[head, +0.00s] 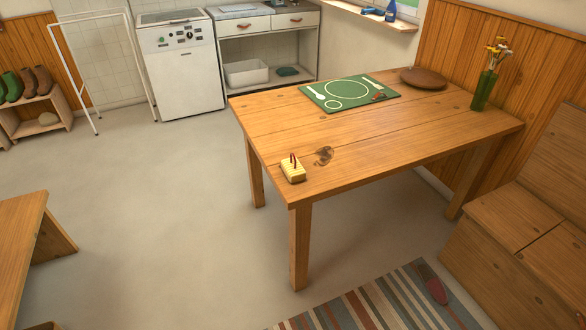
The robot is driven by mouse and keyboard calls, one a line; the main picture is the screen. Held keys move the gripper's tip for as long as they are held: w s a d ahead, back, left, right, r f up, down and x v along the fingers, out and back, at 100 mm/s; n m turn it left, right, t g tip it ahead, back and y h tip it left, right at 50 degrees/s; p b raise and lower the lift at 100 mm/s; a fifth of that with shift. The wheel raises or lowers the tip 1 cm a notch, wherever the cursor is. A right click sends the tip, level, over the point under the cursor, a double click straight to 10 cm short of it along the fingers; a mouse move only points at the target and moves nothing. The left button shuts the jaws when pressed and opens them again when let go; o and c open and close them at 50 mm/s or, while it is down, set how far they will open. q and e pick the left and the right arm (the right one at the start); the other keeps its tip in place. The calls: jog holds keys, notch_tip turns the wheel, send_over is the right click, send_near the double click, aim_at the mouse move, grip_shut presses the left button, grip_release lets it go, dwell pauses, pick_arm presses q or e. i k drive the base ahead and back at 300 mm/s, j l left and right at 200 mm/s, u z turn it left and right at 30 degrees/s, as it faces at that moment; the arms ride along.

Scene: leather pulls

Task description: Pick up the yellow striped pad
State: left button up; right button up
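The yellow striped pad (293,173) is a small, thick block lying on the wooden table (400,145), close to its near left corner. A dark red loop or strap stands up from its top. Nothing touches the pad except the tabletop, and a dark knot mark is in the wood just right of it. Neither of my grippers shows in the head view.
A green placemat (335,92), a round brown board (423,78) and a green vase (485,88) with flowers are farther back on the table. A wooden bench (530,240) stands right, a striped rug (385,305) in front. Open floor (170,200) lies left.

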aim_at(292, 168)
jog(key=z, duration=0.55)
jog(key=i+j+z, duration=0.1)
jog(key=z, duration=0.25)
jog(key=j+z, duration=0.35)
jog(key=i+j+z, duration=0.1)
jog(key=z, duration=0.25)
jog(key=j+z, duration=0.4)
jog(key=j, duration=0.6)
jog(key=k, duration=0.05)
